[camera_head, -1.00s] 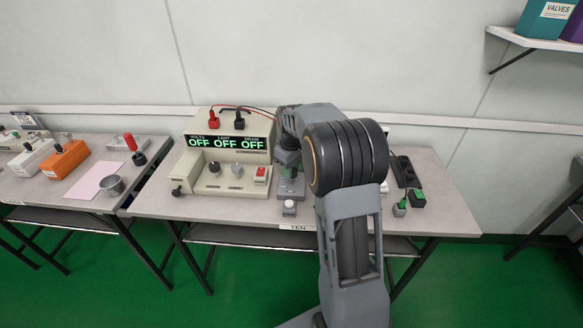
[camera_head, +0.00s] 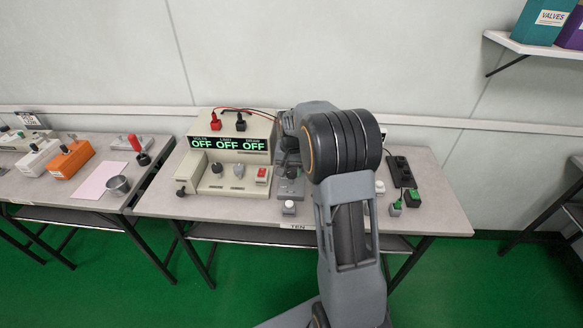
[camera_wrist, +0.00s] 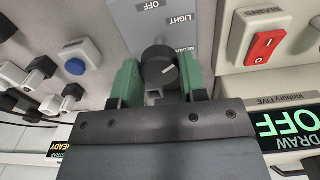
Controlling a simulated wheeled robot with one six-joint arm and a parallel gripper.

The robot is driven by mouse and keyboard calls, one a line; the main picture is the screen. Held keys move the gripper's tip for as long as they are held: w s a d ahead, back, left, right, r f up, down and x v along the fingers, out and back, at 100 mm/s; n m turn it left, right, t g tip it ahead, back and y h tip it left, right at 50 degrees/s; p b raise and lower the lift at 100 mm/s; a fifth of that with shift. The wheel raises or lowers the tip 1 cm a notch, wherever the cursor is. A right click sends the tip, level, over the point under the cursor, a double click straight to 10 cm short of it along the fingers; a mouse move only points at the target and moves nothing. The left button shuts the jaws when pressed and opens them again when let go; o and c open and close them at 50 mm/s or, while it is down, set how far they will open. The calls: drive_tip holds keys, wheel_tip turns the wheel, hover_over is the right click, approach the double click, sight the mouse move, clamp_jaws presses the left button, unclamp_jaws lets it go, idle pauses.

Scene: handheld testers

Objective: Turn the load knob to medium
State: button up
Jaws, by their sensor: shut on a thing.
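The load knob (camera_wrist: 158,68), dark and round with a small white mark, sits on a grey panel (camera_wrist: 125,18) in the wrist view. The white mark lies on the knob's right part. The labels OFF and LIGHT show beside it, with a third label partly hidden. My gripper (camera_wrist: 159,75) has its two green fingers on either side of the knob and is shut on it. In the head view, the grey load unit (camera_head: 291,188) stands right of the beige power supply, partly behind my arm, and the knob and fingertips cannot be made out.
The beige power supply (camera_head: 203,184) has displays reading OFF and a red switch (camera_wrist: 264,46) close to my gripper. A blue button (camera_wrist: 76,67) and several black plugs lie to the left in the wrist view. Dark sockets (camera_head: 401,170) and green-topped pieces stand at the table's right.

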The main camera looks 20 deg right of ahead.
sight(292, 171)
drive_tip(key=m+p, duration=0.1)
drive_tip(key=m, duration=0.5)
drive_tip(key=shift+r, duration=0.15)
drive_tip(key=m+p, duration=0.1)
drive_tip(key=m, duration=0.4)
drive_tip(key=shift+w+m, duration=0.1)
drive_tip(key=shift+m, duration=0.3)
drive_tip(key=o, duration=0.9)
wheel_tip(292, 171, up, 14)
drive_tip(key=shift+f+p, duration=0.2)
drive_tip(key=shift+p, duration=0.4)
idle(0.3)
